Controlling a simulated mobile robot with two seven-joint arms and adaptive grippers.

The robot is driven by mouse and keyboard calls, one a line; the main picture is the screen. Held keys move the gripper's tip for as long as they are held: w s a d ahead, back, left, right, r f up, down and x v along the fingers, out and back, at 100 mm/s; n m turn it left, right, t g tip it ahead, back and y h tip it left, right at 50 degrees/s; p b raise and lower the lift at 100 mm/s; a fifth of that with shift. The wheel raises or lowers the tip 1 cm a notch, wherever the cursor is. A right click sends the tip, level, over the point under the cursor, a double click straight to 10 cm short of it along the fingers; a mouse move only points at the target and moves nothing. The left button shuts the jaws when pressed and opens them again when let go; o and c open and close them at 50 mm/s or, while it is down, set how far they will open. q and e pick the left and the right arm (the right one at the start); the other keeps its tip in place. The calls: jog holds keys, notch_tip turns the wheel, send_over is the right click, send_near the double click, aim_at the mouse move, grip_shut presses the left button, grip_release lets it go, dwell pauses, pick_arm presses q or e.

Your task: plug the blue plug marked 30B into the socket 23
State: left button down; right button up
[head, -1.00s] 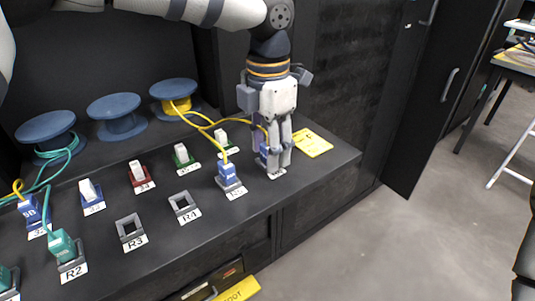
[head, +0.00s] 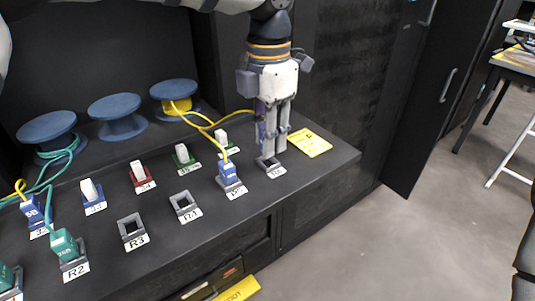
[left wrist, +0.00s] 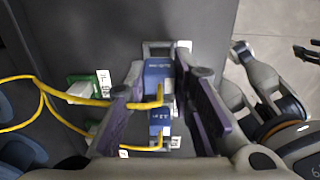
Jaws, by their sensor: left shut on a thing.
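My left gripper (head: 272,135) is shut on a blue plug (left wrist: 158,76) with a yellow cable; its marking is too small to read. It holds the plug above the grey socket R6 (head: 270,165), which looks empty. The fingers hide most of the plug in the head view. A blue-based socket (head: 93,197) with a white insert stands in the back row; its label seems to end in 3, but I cannot read it surely. My right gripper (left wrist: 236,72) shows at the right of the left wrist view, its fingers apart and empty.
Another blue plug (head: 229,176) with a yellow cable stands in R5. Empty frames R4 (head: 185,205) and R3 (head: 131,230) are at the front. A red socket (head: 140,174), green sockets, teal plugs and cable spools (head: 174,92) surround them. A yellow card (head: 310,142) lies at right.

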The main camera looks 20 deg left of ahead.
pick_arm(q)
jog(key=shift+r, duration=1.75)
